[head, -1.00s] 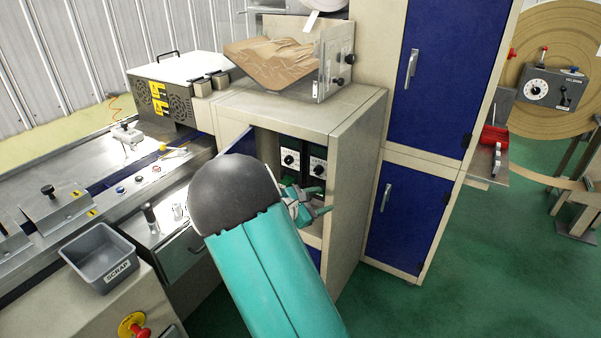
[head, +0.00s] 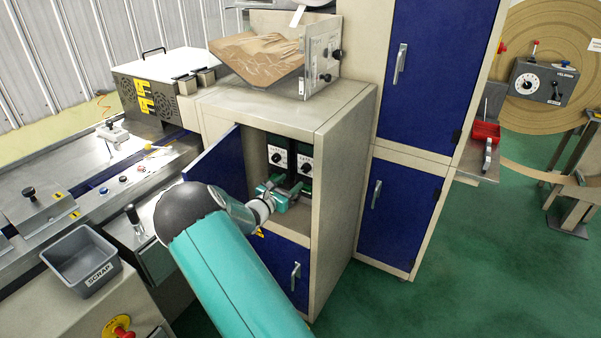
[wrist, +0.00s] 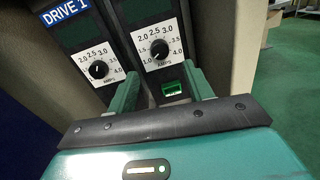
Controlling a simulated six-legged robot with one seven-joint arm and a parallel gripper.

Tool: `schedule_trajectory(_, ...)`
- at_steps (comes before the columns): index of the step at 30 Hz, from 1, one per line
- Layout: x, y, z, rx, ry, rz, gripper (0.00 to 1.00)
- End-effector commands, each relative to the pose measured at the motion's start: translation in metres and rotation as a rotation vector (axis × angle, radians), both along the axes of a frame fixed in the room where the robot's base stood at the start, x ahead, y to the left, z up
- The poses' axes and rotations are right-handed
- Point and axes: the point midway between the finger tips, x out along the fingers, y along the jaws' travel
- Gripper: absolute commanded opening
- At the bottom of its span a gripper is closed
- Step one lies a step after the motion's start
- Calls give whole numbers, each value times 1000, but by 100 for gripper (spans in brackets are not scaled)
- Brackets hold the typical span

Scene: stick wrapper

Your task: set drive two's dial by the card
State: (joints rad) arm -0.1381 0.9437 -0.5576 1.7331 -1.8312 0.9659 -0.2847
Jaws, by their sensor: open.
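Two drives stand side by side in the open cabinet. In the wrist view the left one has a blue "DRIVE 1" label (wrist: 66,12) and a dial (wrist: 98,69). The right drive's dial (wrist: 159,49) has a black knob on a white amps scale from 1.0 to 4.0; its name label is out of view. I cannot read either pointer surely. In the head view the right dial (head: 306,167) shows above my gripper (head: 284,192). My gripper (wrist: 163,88) is open and empty, its fingers below the right dial and apart from its knob. I cannot identify the card.
The cabinet's blue door (head: 213,166) stands open at left, and its side wall (head: 338,175) is close at right. A green-lit connector (wrist: 172,88) sits below the right dial. A white tag (head: 297,16) hangs above the brown paper. A scrap bin (head: 82,262) stands front left.

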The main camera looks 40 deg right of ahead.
Motion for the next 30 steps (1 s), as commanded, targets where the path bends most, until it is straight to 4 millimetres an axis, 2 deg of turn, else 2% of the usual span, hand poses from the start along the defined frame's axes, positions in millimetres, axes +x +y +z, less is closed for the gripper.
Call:
schedule_trajectory(3,6,-25,0,-1,-1,-2,51)
schedule_trajectory(10,19,-62,0,0,-2,-1,51)
schedule_trajectory(15,24,-74,0,0,-1,3,51)
schedule_trajectory(23,25,-75,0,0,-1,4,51)
schedule_trajectory(26,25,-75,0,0,-1,3,36)
schedule_trajectory(30,25,-75,0,0,-1,3,8)
